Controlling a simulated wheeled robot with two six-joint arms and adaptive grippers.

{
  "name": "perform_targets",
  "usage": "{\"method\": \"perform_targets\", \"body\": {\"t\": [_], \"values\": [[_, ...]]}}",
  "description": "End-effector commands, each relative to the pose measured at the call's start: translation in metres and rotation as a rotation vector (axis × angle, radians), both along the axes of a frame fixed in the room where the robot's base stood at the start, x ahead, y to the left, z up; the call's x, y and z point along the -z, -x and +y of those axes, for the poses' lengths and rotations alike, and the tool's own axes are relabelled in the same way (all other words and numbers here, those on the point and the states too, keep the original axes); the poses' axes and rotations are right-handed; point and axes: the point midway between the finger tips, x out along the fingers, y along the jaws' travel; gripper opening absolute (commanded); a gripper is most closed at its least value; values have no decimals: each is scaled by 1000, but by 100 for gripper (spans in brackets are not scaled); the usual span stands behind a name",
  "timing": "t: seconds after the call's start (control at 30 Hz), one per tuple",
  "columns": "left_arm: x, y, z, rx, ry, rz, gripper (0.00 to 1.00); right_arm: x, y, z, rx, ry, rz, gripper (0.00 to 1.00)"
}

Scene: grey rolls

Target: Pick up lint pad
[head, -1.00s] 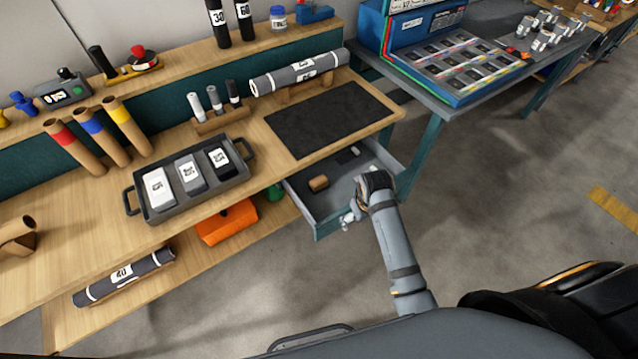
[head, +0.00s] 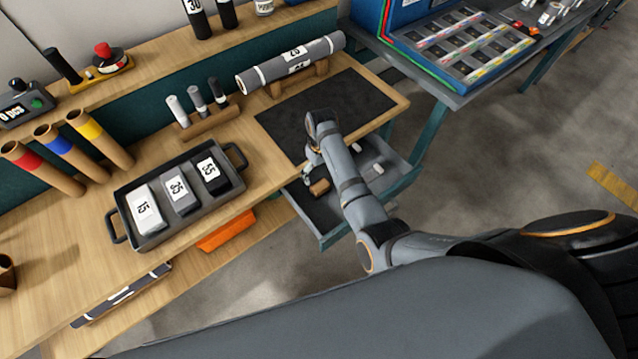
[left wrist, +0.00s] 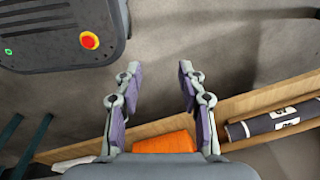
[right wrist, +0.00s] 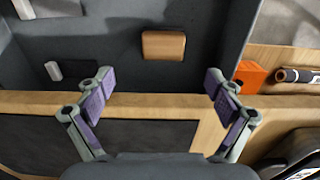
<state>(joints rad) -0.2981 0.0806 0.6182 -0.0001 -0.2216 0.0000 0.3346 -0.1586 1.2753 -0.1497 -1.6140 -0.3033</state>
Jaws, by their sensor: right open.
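A small brown block (head: 319,187), possibly the lint pad, lies in the open grey drawer (head: 333,234) under the bench. In the right wrist view the block (right wrist: 163,45) lies beyond my fingertips, not between them. Small pale pieces (right wrist: 54,71) lie in the drawer to its left; I cannot tell what they are. My right gripper (right wrist: 158,82) is open and empty, above the bench's front edge beside the drawer. In the head view my right arm hides part of the drawer. My left gripper (left wrist: 160,70) is open and empty, seen only in its own wrist view.
A black mat (head: 350,95) lies on the bench above the drawer. A large grey roll (head: 291,61) rests on a stand behind. An orange box (head: 226,233) sits on the lower shelf.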

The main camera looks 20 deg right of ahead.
Motion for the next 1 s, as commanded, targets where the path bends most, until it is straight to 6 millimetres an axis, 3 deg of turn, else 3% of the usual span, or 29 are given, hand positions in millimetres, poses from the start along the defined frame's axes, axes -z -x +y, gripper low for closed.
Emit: {"method": "perform_targets", "body": {"t": [0.1, 0.17, 0.27, 0.37, 0.5, 0.7, 0.97, 1.0], "values": [[3, 27, 0, -1, 0, 40, 40, 22, 1, 0, -1, 1, 2, 92], [4, 31, 0, -1, 0, 44, 40, 30, 0, 0, 0, 0, 1, 92], [3, 22, 0, 0, 0, 31, 40, 36, 0, 0, 0, 0, -1, 92], [1, 0, 0, 0, 0, -2, 40, 38, 0, 0, 1, 0, -1, 92], [-3, -19, 0, 1, 1, -31, 40, 56, 5, 2, 1, 0, 4, 92], [3, -5, 0, 1, 0, -9, 40, 86, 6, 3, 1, 1, 0, 92], [3, 6, 0, -1, 1, 8, 40, 89, 6, 3, 1, 1, -1, 92], [3, 6, 0, 0, 1, 7, 40, 89, 6, 4, 1, 0, -1, 87]]}}
